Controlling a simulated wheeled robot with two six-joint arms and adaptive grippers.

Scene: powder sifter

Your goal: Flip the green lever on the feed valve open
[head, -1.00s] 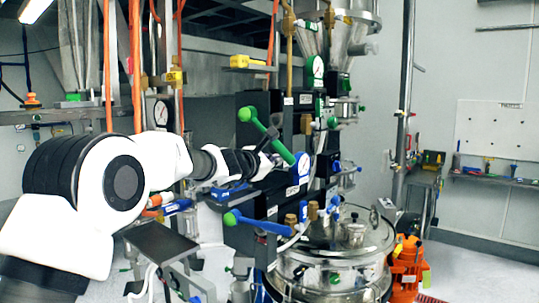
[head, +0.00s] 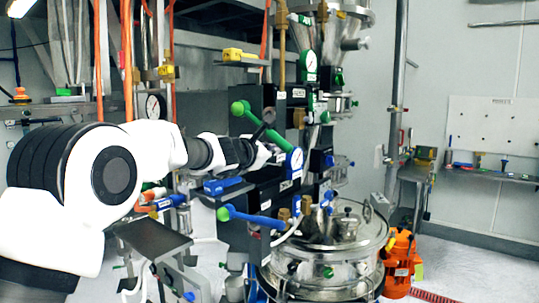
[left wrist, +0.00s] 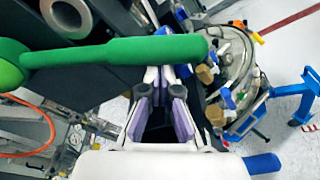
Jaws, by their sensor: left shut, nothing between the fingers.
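The green lever (head: 277,138) is a rod with a round green ball at its upper left end. It slants down to the right on the feed valve's dark body (head: 290,100). My left gripper (head: 268,127) is at the lever's middle, its shut fingers overlapping the rod in the head view. In the left wrist view the lever (left wrist: 120,50) crosses in front of the fingertips of my left gripper (left wrist: 165,75) and hides them partly. Nothing shows between the fingers. I cannot tell whether they touch the rod. My right gripper is in neither view.
A blue lever (head: 250,217) sits below on the same stack, above a round steel vessel (head: 335,245). A blue-rimmed gauge (head: 296,160) is close to the green lever's lower end. An orange unit (head: 399,260) stands right of the vessel.

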